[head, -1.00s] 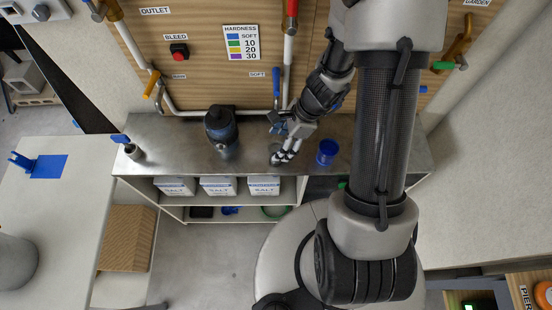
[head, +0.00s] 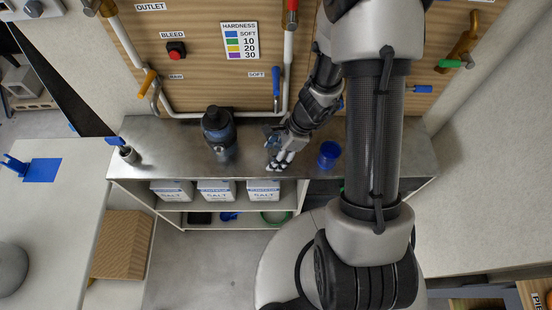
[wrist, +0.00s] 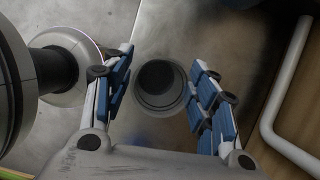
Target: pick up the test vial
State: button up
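The test vial (wrist: 160,88) appears in the wrist view as a round, grey, see-through cup with a dark middle, seen from above. It stands on the metal bench top. My gripper (wrist: 160,75) is open, with a blue-padded finger on each side of the vial and a visible gap to each. In the head view my gripper (head: 277,165) is low over the bench, between the dark canister and the blue cup. There the vial is hidden or too small to make out behind the fingers.
A blue cup (head: 328,154) stands to the right. Pipes with a blue-handled valve (head: 276,82) run along the back wall. The left bench top is mostly clear.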

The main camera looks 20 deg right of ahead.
jog(key=c, duration=0.9)
jog(key=shift+o, duration=0.2)
